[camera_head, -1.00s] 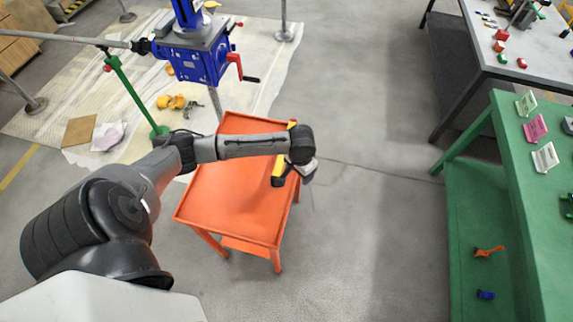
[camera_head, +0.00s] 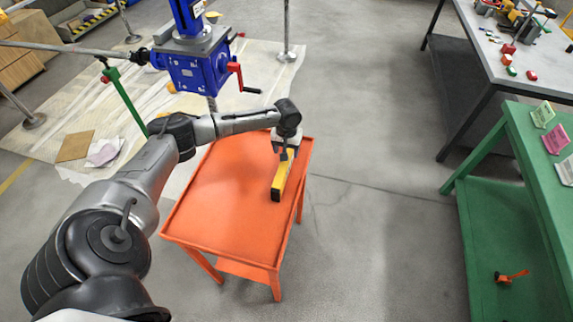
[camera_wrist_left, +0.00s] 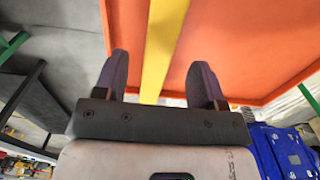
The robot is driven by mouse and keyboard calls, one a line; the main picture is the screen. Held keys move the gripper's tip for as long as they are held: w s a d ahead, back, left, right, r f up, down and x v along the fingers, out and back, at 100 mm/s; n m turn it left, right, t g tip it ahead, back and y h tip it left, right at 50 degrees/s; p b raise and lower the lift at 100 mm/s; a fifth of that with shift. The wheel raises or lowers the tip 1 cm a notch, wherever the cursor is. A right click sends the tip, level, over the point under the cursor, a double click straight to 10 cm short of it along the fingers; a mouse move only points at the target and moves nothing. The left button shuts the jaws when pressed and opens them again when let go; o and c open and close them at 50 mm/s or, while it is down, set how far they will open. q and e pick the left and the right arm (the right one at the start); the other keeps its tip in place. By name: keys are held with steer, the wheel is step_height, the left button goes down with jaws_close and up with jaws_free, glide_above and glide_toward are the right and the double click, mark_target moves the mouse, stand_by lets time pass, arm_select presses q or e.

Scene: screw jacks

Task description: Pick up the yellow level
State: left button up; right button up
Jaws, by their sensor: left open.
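The yellow level (camera_head: 281,182) is a long yellow bar with a dark end, lying on the orange cart top near its right edge. My left gripper (camera_head: 287,152) is over the far part of the level and hides that part. In the left wrist view the level (camera_wrist_left: 163,50) runs between the two fingers of my left gripper (camera_wrist_left: 160,75). The fingers are open, with a gap on both sides of the level. I cannot tell how far down around it they reach. My right gripper is not in view.
The orange cart (camera_head: 215,205) has a low rim and is otherwise bare. A blue screw jack (camera_head: 196,70) with a red crank (camera_head: 236,72) stands just behind it. A green bench (camera_head: 535,150) stands at right, a grey table (camera_head: 510,50) at back right. Floor lies clear between.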

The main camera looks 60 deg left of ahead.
arm_select(q)
steer(key=shift+s+d+f+b, duration=0.1)
steer(key=shift+f+b, duration=0.8)
steer(key=shift+f, duration=2.5)
steer(key=c, duration=1.1)
steer(key=shift+r, duration=0.1)
jaws_close()
steer(key=shift+r, duration=0.1)
